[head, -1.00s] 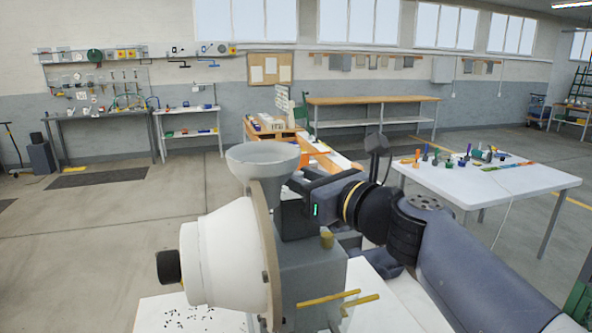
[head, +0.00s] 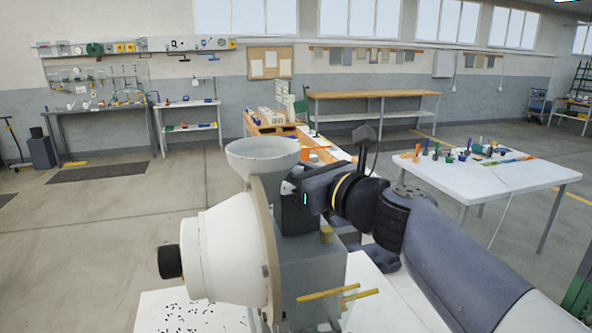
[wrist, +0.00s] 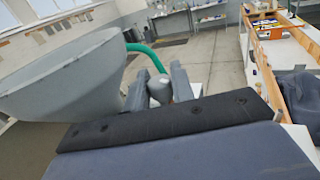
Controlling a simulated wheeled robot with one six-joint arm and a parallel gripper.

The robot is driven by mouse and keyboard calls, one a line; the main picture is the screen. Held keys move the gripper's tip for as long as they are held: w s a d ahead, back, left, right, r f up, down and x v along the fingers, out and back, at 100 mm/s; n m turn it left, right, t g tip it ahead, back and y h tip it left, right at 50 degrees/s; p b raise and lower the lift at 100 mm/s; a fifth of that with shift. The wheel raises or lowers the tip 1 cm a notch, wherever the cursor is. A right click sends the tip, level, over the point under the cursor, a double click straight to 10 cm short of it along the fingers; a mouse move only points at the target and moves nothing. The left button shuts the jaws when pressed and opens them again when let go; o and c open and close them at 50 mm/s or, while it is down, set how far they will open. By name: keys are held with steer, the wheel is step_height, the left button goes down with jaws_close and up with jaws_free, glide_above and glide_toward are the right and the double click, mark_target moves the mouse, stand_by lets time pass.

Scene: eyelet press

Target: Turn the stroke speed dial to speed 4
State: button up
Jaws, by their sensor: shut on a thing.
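The eyelet press stands in front of me in the head view, with a grey body (head: 312,275), a white cone-shaped housing (head: 228,255) and a grey hopper bowl (head: 262,158). In the wrist view, the two grey fingers of my gripper (wrist: 160,88) are closed around a small grey rounded knob (wrist: 160,90), apparently the stroke speed dial. Its markings and pointer cannot be read. The hopper bowl (wrist: 65,75) fills the left of the wrist view, close to the fingers.
A black knob (head: 170,262) sticks out of the housing's left end. Yellow rods (head: 340,295) stick out low on the body. Small dark bits lie on the white table (head: 160,320). A white table (head: 500,180) with coloured items stands right. A green hose (wrist: 147,55) shows beyond my fingers.

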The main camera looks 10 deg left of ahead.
steer(key=shift+n+g, duration=0.3)
steer(key=shift+g, duration=0.1)
steer(key=n+g+y+p, duration=0.1)
steer(key=n+g+y, duration=0.1)
steer(key=g, duration=0.1)
steer(key=shift+w+n+g+p, duration=0.1)
steer(key=shift+n+g+p, duration=0.2)
steer(key=shift+p, duration=0.05)
steer(key=n+g+y+p, duration=0.1)
steer(key=n+g+p, duration=0.1)
steer(key=g, duration=0.3)
steer(key=shift+r+n+g, duration=0.1)
steer(key=shift+n+g, duration=0.2)
steer(key=shift+n, duration=0.5)
steer(key=n+g+p, duration=0.1)
steer(key=n+g, duration=0.1)
steer(key=g, duration=0.2)
steer(key=shift+n, duration=0.3)
steer(key=shift+n+g+h, duration=0.5)
steer(key=shift+n+g, duration=0.45)
steer(key=shift+g, duration=0.45)
steer(key=shift+n+g+h, duration=0.5)
steer(key=shift+n+g, duration=0.45)
steer(key=shift+g, duration=0.75)
steer(key=o, duration=0.6)
steer(key=shift+o, duration=0.2)
